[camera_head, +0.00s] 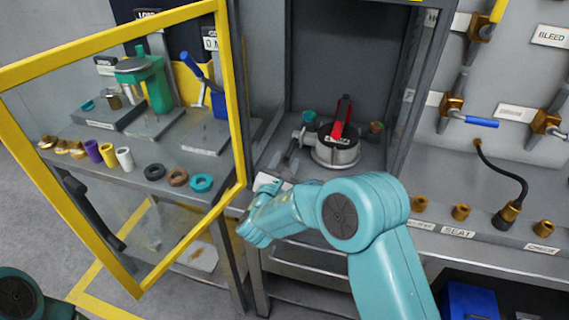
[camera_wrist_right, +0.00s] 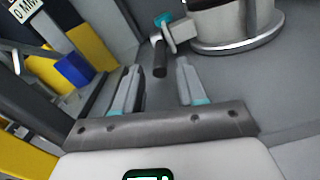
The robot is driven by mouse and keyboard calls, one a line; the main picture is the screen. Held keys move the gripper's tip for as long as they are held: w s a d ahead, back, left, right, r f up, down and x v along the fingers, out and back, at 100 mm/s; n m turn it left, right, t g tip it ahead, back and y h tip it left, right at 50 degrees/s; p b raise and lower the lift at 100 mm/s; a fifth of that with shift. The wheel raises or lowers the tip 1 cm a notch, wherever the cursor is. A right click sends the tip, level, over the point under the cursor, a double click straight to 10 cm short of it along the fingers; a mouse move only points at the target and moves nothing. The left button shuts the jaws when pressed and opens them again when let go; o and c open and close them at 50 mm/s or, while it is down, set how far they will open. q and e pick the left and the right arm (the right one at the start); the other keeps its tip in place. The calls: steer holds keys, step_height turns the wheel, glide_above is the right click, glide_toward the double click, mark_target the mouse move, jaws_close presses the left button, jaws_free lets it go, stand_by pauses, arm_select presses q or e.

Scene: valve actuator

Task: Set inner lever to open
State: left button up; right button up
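The valve actuator (camera_head: 335,152) stands inside an open grey cabinet, a round metal body with a black top and a red lever (camera_head: 341,118) on it. A black-handled lever (camera_head: 291,150) sticks out at its left, toward the front. In the right wrist view this black handle (camera_wrist_right: 160,58) points at the gap between the fingertips, and the actuator's metal body (camera_wrist_right: 235,25) is beyond. My right gripper (camera_wrist_right: 158,68) is open and empty just in front of the handle; I cannot tell whether it touches. My left gripper is out of view.
A yellow-framed glass door (camera_head: 232,100) stands open left of the cabinet, close to my right wrist. A shelf behind it holds several rings and tools. At right, a wall panel has several brass valves (camera_head: 452,104) and a ledge with a black hose (camera_head: 510,180).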

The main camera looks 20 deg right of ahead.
jaws_close()
steer(key=shift+r, duration=0.15)
